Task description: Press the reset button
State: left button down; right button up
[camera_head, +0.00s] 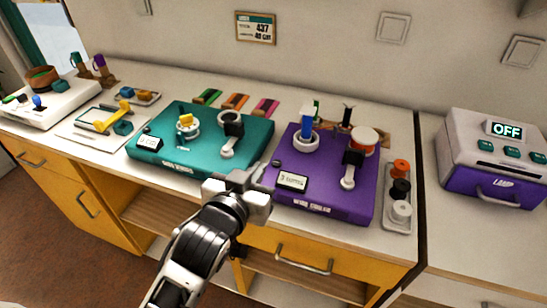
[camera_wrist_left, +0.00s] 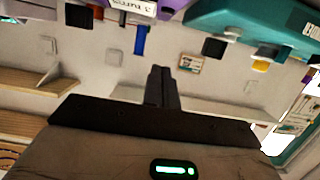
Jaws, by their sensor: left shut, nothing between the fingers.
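No button that I can read as "reset" shows. A purple board (camera_head: 325,200) carries a white label (camera_head: 292,181), a small dark knob (camera_head: 276,163) at its left edge and a black-and-white lever (camera_head: 352,168). A teal board (camera_head: 185,159) lies to its left with another lever (camera_head: 230,133). A grey and purple box (camera_head: 493,165) at the right shows "OFF" above several teal buttons (camera_head: 511,152). My left gripper (camera_head: 254,177) is shut and empty, in front of the gap between the boards. Its closed fingers show in the left wrist view (camera_wrist_left: 162,86). My right gripper is out of view.
A grey tray (camera_head: 388,224) with several spools stands right of the purple board. A white panel (camera_head: 45,103) with a blue joystick is at the far left. Coloured strips lie behind the teal board. Yellow drawers (camera_head: 300,258) are below the counter.

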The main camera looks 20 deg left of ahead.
pick_arm(q)
jog(key=shift+w+f, duration=0.1)
send_over(273, 172)
jog(key=shift+s+f, duration=0.2)
jog(key=shift+f, duration=0.35)
jog(key=shift+s+f, duration=0.15)
jog(key=shift+f, duration=0.35)
jog(key=f, duration=0.3)
jog(key=shift+w+f, duration=0.15)
jog(key=shift+w, duration=0.25)
jog(key=shift+f, duration=0.55)
